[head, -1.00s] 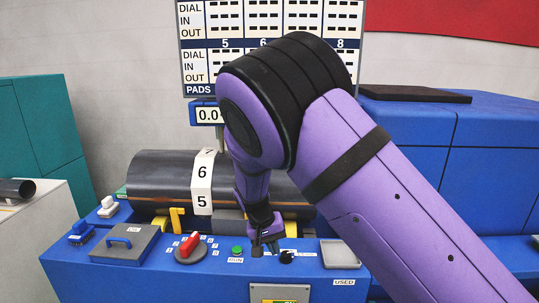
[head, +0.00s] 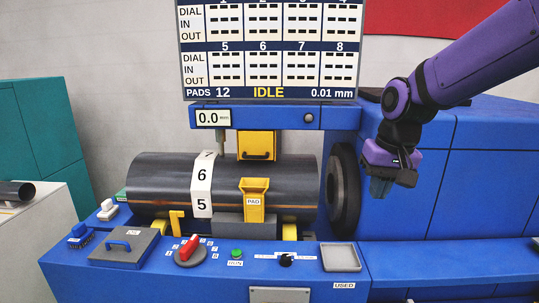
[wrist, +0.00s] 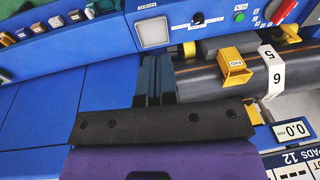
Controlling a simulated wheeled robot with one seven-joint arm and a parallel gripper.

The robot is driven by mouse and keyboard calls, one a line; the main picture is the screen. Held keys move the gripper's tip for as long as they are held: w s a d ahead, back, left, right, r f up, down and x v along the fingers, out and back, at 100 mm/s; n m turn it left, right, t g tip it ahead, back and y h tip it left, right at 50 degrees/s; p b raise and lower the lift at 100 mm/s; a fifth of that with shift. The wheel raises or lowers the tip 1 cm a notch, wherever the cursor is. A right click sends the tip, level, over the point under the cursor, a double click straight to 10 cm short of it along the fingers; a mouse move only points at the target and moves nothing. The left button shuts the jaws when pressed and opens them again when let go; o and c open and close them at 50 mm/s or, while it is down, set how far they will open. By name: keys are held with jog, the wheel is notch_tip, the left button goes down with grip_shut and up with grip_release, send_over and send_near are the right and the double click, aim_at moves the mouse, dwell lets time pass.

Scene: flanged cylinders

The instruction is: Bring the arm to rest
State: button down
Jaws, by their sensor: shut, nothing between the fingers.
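My gripper (head: 381,188) hangs at the right in the head view, in front of the blue housing and right of the dark flange disc (head: 344,190). It is shut and empty, pointing down, apart from the machine. In the wrist view its teal fingers (wrist: 154,82) lie together above the blue deck. My purple arm comes in from the upper right. The dark cylinder (head: 150,180) lies level in the machine, with a white number strip (head: 203,183) around it. The yellow PAD holder (head: 254,200) stands in front of the cylinder.
The panel carries a red selector (head: 189,246), a green button (head: 237,253), a black knob (head: 286,260) and a grey USED tray (head: 340,257). The display (head: 270,55) reads IDLE, PADS 12. Several coloured blocks (wrist: 40,28) stand on the deck.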

jog(key=s+d+r+t, duration=0.2)
jog(key=s+d, duration=0.2)
jog(key=s, duration=0.5)
jog(key=s+d+r+t+h, duration=0.1)
jog(key=s+d+r, duration=0.2)
jog(key=s, duration=0.7)
jog(key=shift+s+d+r+t, duration=0.2)
jog(key=shift+d+r+t, duration=0.15)
jog(key=shift+d, duration=0.35)
